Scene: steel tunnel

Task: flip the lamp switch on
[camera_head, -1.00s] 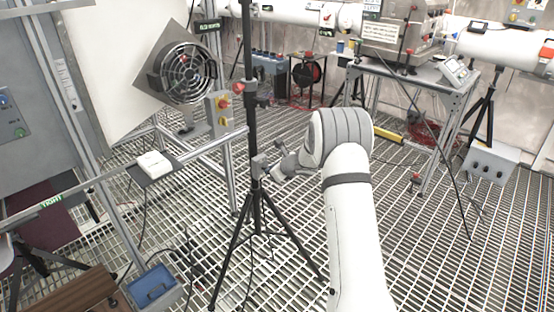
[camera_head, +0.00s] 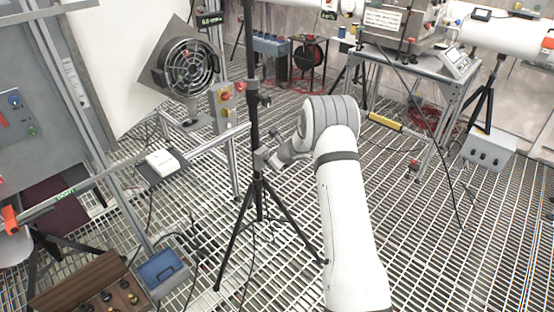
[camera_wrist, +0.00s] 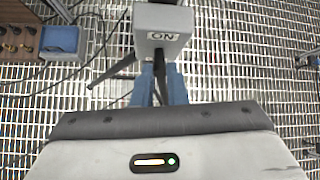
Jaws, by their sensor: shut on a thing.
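The lamp switch is a grey box (camera_wrist: 163,25) marked ON, at the top middle of the wrist view. In the head view the small switch box (camera_head: 262,159) is on the black tripod pole. My gripper (camera_wrist: 161,70) has its two blue fingers right below the box, closed on a dark, narrow switch lever (camera_wrist: 160,60) that is mostly hidden between them. In the head view my gripper (camera_head: 273,161) reaches the pole from the right; its fingers are too small to make out there. The lamp itself cannot be told for sure.
The tripod (camera_head: 258,185) stands on the metal grating. A round caged fan (camera_head: 187,67) is behind it to the left, with a red and yellow button box (camera_head: 225,105). A blue tray (camera_head: 160,273) and a wooden box (camera_head: 95,290) lie at lower left.

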